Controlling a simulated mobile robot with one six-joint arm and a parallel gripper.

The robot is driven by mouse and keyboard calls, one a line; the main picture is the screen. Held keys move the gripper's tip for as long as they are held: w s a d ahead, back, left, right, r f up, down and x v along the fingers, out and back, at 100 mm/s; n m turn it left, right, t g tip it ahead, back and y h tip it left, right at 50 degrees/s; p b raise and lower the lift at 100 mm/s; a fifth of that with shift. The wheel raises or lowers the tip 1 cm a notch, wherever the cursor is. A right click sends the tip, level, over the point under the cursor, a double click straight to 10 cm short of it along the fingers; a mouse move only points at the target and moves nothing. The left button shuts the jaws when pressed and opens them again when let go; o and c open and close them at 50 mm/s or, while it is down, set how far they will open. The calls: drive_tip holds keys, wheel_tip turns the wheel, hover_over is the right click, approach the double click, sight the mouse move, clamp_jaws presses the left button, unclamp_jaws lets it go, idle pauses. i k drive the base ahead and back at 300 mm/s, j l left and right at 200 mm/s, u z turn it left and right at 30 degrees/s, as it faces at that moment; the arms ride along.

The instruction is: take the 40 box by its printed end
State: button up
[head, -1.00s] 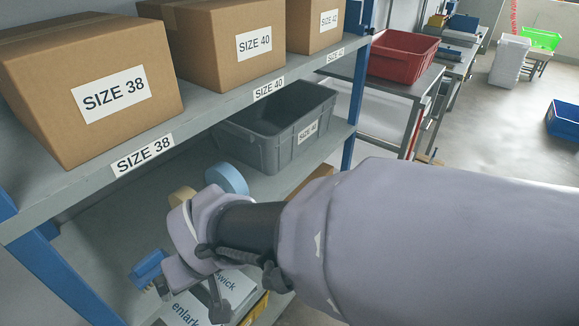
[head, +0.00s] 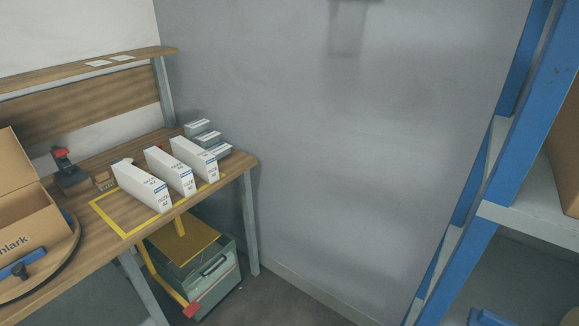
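Three white boxes stand on edge in a row on the wooden workbench: a left one (head: 138,184), a middle one (head: 168,170) and a right one (head: 194,157). Their printed ends face the front right, with small blue and dark marks. The print is too small for me to read surely, so I cannot tell which is the 40 box. They stand at the yellow-outlined area and appear slightly apart. My gripper is out of view.
The workbench (head: 75,262) carries an open carton (head: 30,225) on a round turntable at left, a dark red-topped device (head: 68,172) and smaller grey-white boxes (head: 200,128) behind. A green-grey bin (head: 212,280) sits below. A blue-posted rack (head: 530,130) stands right.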

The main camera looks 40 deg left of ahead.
sight(176, 174)
drive_tip(key=u, duration=2.3)
drive_tip(key=i+j+z, duration=0.1)
drive_tip(key=i, duration=0.45)
drive_tip(key=i+j+z, duration=0.1)
drive_tip(key=i, duration=0.4)
drive_tip(key=i+j+z, duration=0.1)
drive_tip(key=i+j, duration=0.25)
drive_tip(key=i, duration=0.2)
drive_tip(key=i+j+z, duration=0.1)
drive_tip(key=i+j, duration=0.15)
drive_tip(key=i, duration=0.25)
